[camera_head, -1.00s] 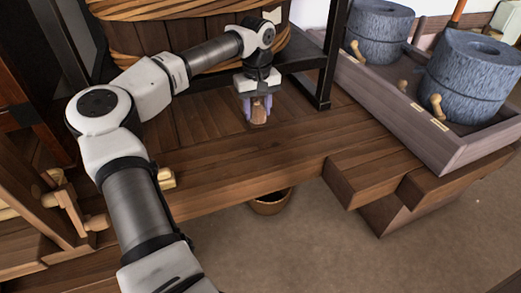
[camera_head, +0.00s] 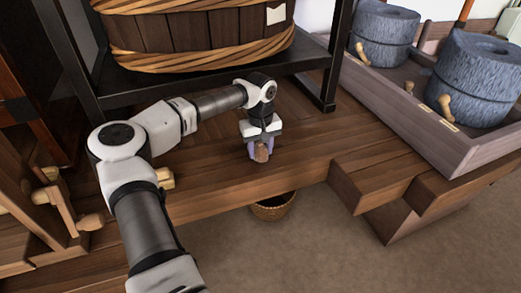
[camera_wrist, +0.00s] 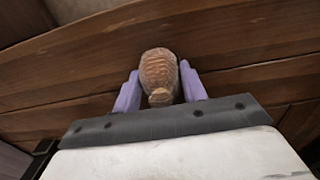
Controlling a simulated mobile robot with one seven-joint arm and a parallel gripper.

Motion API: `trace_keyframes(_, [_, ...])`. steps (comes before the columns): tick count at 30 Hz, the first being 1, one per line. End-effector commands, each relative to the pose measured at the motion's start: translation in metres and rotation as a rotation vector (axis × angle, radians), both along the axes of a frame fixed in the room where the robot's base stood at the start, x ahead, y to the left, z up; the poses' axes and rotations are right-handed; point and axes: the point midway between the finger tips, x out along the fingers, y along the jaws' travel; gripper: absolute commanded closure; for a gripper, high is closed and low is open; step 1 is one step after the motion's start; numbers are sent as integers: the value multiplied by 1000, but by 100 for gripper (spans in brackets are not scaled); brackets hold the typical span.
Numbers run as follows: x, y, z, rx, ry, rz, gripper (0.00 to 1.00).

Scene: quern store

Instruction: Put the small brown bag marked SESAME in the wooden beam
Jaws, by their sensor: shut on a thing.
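My gripper (camera_head: 260,155) is shut on a small brown bag (camera_head: 262,152). In the wrist view the bag (camera_wrist: 159,72) sits between the two purple fingers of my gripper (camera_wrist: 160,90), its tied neck toward the camera. No marking on it can be read. The bag is over the front part of the wooden platform (camera_head: 215,185); whether it touches the boards cannot be told. A thing that is clearly the wooden beam cannot be picked out; stepped wooden blocks (camera_head: 375,178) stand at the platform's right end.
A wicker basket (camera_head: 272,208) stands on the floor below the platform's front edge. A large wooden tub (camera_head: 190,40) rests on a black stand behind. Blue-grey millstones (camera_head: 478,78) sit in a wooden trough (camera_head: 440,135) at right. Wooden pegs (camera_head: 60,205) stick out at left.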

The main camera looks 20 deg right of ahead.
Motion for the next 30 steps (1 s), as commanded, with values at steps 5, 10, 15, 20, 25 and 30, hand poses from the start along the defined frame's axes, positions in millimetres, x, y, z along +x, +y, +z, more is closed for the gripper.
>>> trace_keyframes(5, [0,0,2,0,-1,0,83])
trace_keyframes(10, [0,0,-1,0,0,0,50])
trace_keyframes(15, [0,0,-1,0,0,0,36])
trace_keyframes(20, [0,0,-1,0,0,0,36])
trace_keyframes(25, [1,0,9,0,-2,0,36])
trace_keyframes(30, [1,0,41,-1,-2,1,36])
